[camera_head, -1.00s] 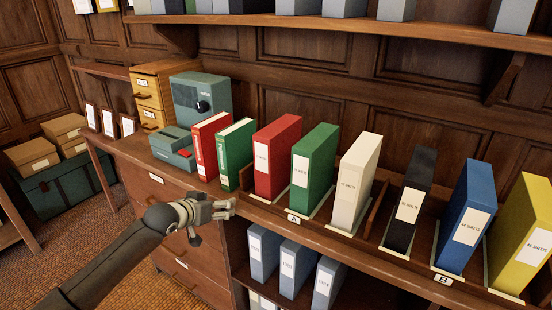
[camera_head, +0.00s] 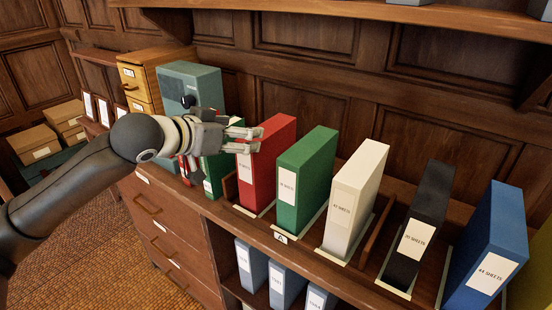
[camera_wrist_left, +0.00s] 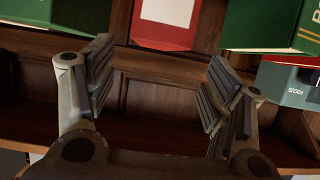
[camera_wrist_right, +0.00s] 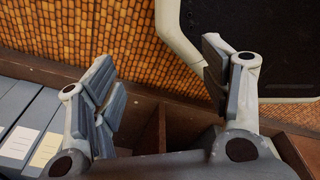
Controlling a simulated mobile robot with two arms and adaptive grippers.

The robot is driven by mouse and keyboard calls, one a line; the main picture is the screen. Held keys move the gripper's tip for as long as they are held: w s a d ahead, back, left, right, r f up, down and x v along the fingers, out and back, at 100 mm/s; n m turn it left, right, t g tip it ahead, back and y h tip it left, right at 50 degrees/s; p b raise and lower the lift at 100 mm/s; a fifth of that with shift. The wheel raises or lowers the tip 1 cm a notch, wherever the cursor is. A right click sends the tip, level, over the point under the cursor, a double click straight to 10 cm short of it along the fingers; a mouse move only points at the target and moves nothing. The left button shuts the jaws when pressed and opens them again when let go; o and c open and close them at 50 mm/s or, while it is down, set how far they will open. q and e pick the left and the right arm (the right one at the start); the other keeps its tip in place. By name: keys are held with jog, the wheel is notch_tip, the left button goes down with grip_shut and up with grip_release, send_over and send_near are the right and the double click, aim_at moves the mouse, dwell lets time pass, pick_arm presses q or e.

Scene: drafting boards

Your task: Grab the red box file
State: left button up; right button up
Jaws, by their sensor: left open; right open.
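The red box file (camera_head: 272,170) stands upright in the rack on the counter, its white label facing out. A green box file (camera_head: 305,182) stands to its right. My left gripper (camera_head: 246,134) is open and empty, its fingertips in front of the red file's upper spine and covering part of it. In the left wrist view the red file (camera_wrist_left: 164,38) shows at the top, between and beyond the open fingers (camera_wrist_left: 160,85). My right gripper (camera_wrist_right: 160,85) is open and empty in the right wrist view; it is outside the head view.
White (camera_head: 354,205), black (camera_head: 425,225) and blue (camera_head: 485,240) files stand farther right. A smaller green file (camera_head: 215,172) and a teal machine (camera_head: 195,85) stand left, partly hidden by my gripper. Grey files (camera_head: 250,265) fill the shelf below. An upper shelf (camera_head: 350,12) crosses above.

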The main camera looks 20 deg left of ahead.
aim_at(265, 130)
pick_arm(q)
jog(key=x, duration=0.3)
jog(key=shift+w+r+p, duration=0.1)
jog(key=shift+p, duration=0.2)
jog(key=shift+w+d, duration=0.15)
jog(key=shift+w, duration=0.1)
jog(key=shift+w+d+f, duration=0.1)
jog(key=shift+w+f, duration=0.15)
jog(key=shift+w, duration=0.05)
jog(key=x, duration=0.1)
jog(key=p+x, duration=0.1)
jog(key=x, duration=0.2)
jog(key=shift+w+d+r, duration=0.2)
jog(key=shift+d, duration=0.1)
jog(key=shift+w+d+f, duration=0.1)
jog(key=shift+w+f, duration=0.1)
jog(key=shift+w, duration=0.1)
pick_arm(e)
jog(key=shift+s+a+r, duration=0.2)
jog(key=shift+s+r, duration=0.1)
jog(key=shift+r, duration=0.25)
jog(key=shift+s+a+r, duration=0.15)
jog(key=shift+s+r, duration=0.15)
jog(key=shift+r, duration=0.25)
pick_arm(q)
jog(key=shift+s, duration=0.15)
grip_shut()
pick_arm(e)
jog(key=shift+s+d, duration=0.1)
jog(key=shift+d, duration=0.1)
